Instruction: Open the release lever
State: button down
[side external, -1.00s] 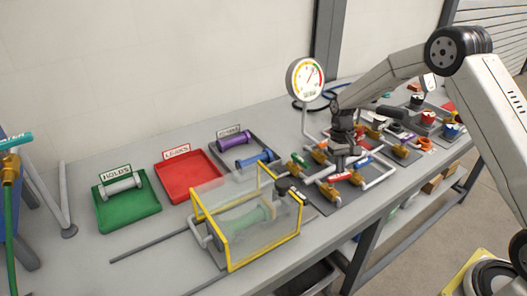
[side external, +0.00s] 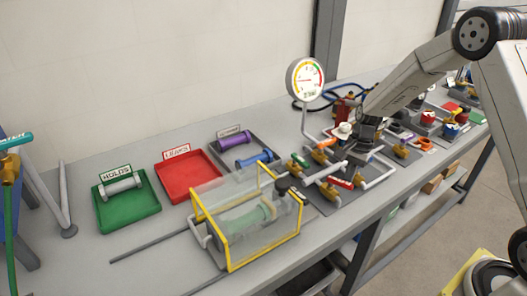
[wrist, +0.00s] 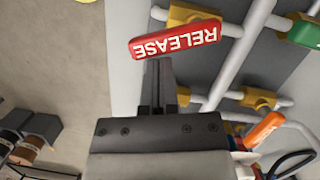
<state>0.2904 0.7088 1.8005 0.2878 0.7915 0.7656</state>
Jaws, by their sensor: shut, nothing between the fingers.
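The release lever (wrist: 175,40) is a red bar marked RELEASE on a brass valve (wrist: 195,14) in the wrist view. It lies roughly along the short grey pipe through that valve. In the side view the red lever (side external: 340,183) shows at the front of the piping. My gripper (wrist: 159,68) is shut and empty, its fingertips just beside the lever's lower edge in the wrist view; I cannot tell whether they touch it. The round gauge (side external: 305,79) has its needle pointing left.
Other valves with green (side external: 299,159) and orange (side external: 324,144) levers stand close by. A yellow-framed clear guard (side external: 230,243) is left of the piping. A red tray (side external: 183,190) and green tray (side external: 148,211) lie farther left. Bare bench separates them.

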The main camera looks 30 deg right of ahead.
jog(key=shift+s+a+m, duration=0.25)
jog(key=shift+s+m, duration=0.05)
jog(key=shift+m, duration=0.6)
jog(key=shift+w, duration=0.15)
jog(key=shift+w+a, duration=0.45)
jog(key=shift+w, duration=0.05)
jog(key=shift+d, duration=0.1)
